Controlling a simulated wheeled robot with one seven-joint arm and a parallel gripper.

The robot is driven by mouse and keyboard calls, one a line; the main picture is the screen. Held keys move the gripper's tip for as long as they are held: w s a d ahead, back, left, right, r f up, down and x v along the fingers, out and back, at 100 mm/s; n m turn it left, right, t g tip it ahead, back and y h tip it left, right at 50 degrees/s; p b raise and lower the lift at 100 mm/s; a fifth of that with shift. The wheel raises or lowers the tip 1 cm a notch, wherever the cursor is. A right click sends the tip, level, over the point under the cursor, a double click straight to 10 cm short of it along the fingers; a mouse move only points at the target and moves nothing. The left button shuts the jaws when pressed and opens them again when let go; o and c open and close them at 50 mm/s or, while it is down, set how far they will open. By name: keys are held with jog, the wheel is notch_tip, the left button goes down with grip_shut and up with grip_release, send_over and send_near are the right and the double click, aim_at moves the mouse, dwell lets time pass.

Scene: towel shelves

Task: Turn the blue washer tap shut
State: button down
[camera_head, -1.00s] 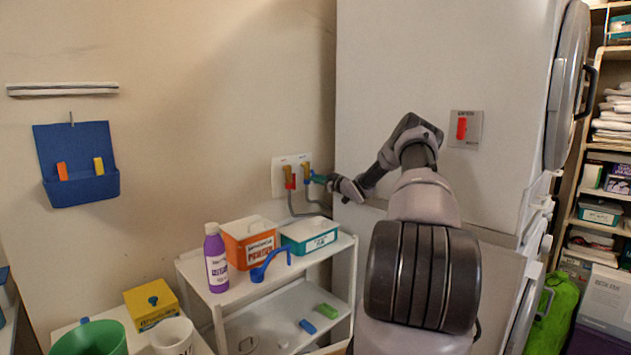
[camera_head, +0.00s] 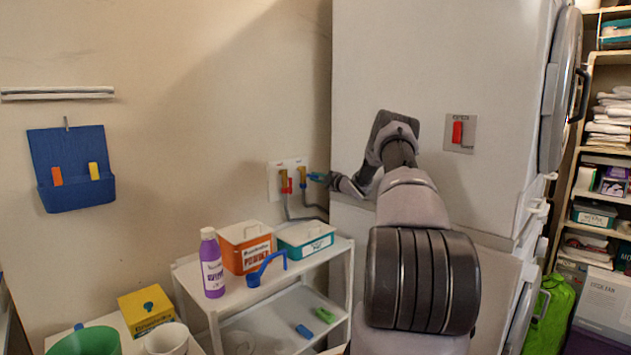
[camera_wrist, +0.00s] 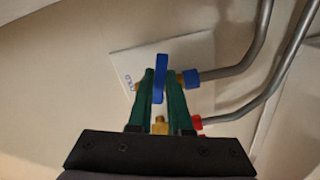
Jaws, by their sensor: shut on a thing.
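The blue tap handle (camera_wrist: 160,78) is a flat lever between my gripper's two green fingers in the wrist view. My gripper (camera_wrist: 161,84) is shut on it, and it also shows at the wall plate in the head view (camera_head: 318,177). In the wrist view the lever lies across the line of the blue-collared hose (camera_wrist: 190,78). The blue tap's brass body (camera_head: 303,174) shows beside my fingers in the head view, where the handle is mostly hidden. The red tap (camera_head: 285,183) is just left of it.
The white wall plate (camera_head: 272,180) backs both taps, and grey hoses (camera_head: 300,217) hang below. The white machine (camera_head: 400,70) stands close on the right. Below, a white cart (camera_head: 235,305) holds a purple bottle (camera_head: 212,265), an orange box (camera_head: 243,256) and a teal box (camera_head: 303,244).

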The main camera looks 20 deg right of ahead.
jog(key=shift+r+n, duration=0.25)
jog(key=shift+n, duration=0.85)
jog(key=c, duration=0.8)
grip_release()
jog(key=shift+c, duration=0.2)
jog(key=v, duration=1)
jog(key=shift+s+d, duration=0.2)
jog(key=shift+s, duration=0.15)
